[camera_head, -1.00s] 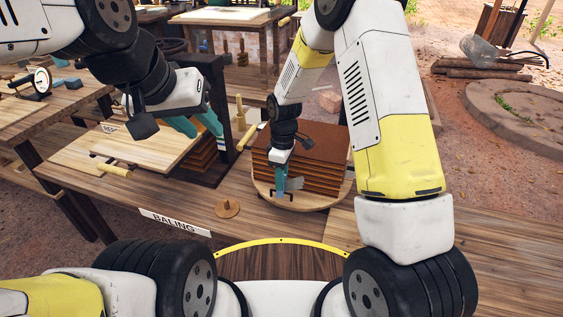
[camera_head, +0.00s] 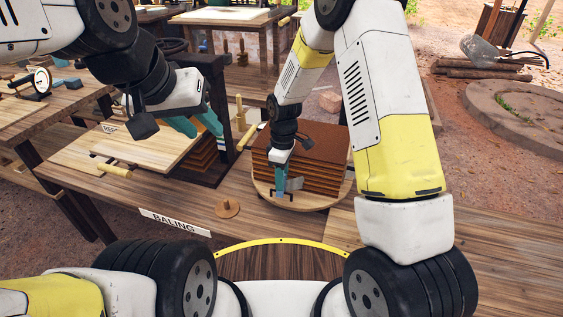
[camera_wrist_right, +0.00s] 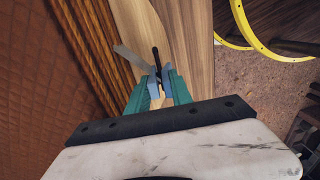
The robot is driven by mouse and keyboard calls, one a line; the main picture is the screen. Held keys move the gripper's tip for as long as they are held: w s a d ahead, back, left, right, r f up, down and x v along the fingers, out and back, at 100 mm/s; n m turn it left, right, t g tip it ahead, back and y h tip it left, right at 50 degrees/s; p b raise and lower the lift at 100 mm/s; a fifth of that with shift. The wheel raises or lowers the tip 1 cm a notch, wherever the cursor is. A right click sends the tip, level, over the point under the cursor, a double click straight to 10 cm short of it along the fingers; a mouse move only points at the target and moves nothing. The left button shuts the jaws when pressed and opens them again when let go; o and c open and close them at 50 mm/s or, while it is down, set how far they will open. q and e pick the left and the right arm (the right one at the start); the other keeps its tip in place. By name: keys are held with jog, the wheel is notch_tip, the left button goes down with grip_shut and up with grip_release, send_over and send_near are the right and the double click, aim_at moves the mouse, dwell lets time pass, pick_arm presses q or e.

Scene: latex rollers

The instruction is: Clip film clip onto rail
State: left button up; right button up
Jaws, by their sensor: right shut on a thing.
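My right gripper (camera_head: 280,186) points down at the front edge of the round wooden board (camera_head: 318,205), beside the stack of brown sheets. It is shut on a small clip. In the right wrist view, a thin grey plate (camera_wrist_right: 131,60) and a dark bar (camera_wrist_right: 155,58) meet at the right fingertips (camera_wrist_right: 161,88). I cannot tell which of them is the clip and which the rail, nor whether they are joined. The grey plate also shows in the head view (camera_head: 296,184). My left gripper (camera_head: 197,125) is open and empty, above the table at the left.
The brown sheet stack (camera_head: 314,150) stands close behind my right gripper. A wooden press board (camera_head: 140,150) with a dark frame is at the left.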

jog(key=o, duration=0.7)
jog(key=shift+r, duration=0.1)
